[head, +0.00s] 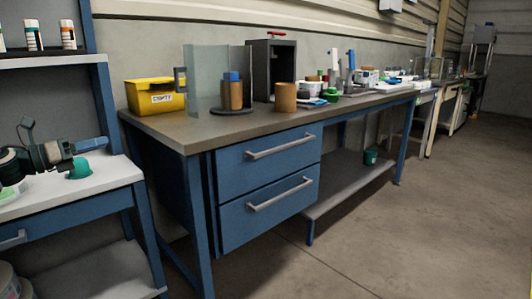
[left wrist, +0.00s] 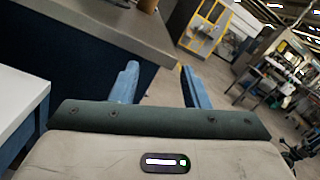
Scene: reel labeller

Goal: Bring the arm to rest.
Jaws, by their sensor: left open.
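My left gripper (head: 80,148) comes in from the left edge in the head view, in front of the white-topped bench (head: 50,200), with its fingers pointing right. In the left wrist view its two blue fingers (left wrist: 158,74) stand wide apart with nothing between them. My right gripper is not in view.
The grey-topped workbench (head: 190,133) with two blue drawers stands to the right. On it are a yellow bin (head: 155,97), a clear panel (head: 212,80) and a brown cylinder (head: 286,97). The floor (head: 410,220) at the right is clear.

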